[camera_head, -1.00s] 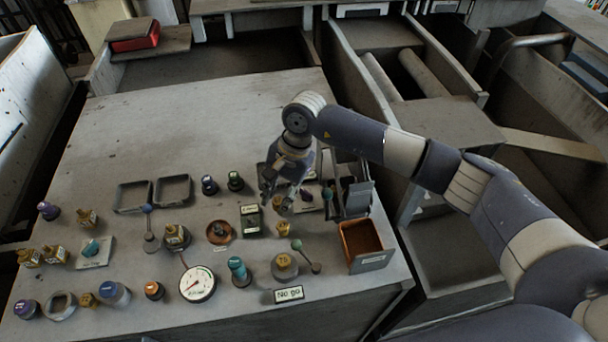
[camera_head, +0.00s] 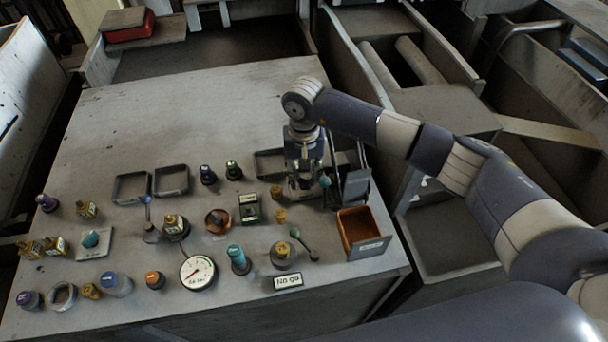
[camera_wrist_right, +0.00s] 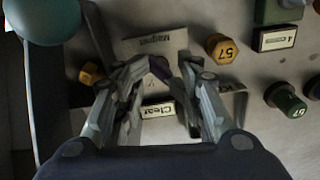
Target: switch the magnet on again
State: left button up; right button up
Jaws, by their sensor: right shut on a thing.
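The magnet switch shows in the right wrist view as a pale plate (camera_wrist_right: 138,47) labelled "Magnet", with a "Clear" label (camera_wrist_right: 157,110) nearer my gripper. A dark purple knob (camera_wrist_right: 160,68) stands on the plate between the fingertips. My right gripper (camera_wrist_right: 170,70) is shut on this knob. In the head view my right gripper (camera_head: 301,184) points down at the right part of the table and hides the knob and most of the plate. Which way the knob is turned cannot be told. My left gripper is not in view.
A teal-ball lever (camera_head: 325,181) stands close right of the gripper. An orange-lined bin (camera_head: 358,229) is at the right edge. Numbered yellow knobs (camera_head: 280,215), a green box (camera_head: 249,208) and a green-ball lever (camera_head: 295,233) are nearby. The table's back is clear.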

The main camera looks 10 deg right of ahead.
jog(key=shift+s+d+f+n, duration=0.1)
jog(key=shift+s+f+n, duration=0.15)
jog(key=shift+n, duration=0.35)
jog(key=n+b, duration=0.2)
jog(key=b, duration=0.1)
jog(key=n+b, duration=0.2)
jog(key=b, duration=0.1)
jog(key=n+b, duration=0.3)
jog(key=shift+w+f, duration=0.3)
jog(key=shift+w, duration=0.05)
jog(key=shift+s+f+b, duration=0.15)
jog(key=shift+f+b, duration=0.35)
jog(key=shift+b, duration=0.2)
jog(key=shift+o, duration=0.2)
jog(key=c, duration=0.7)
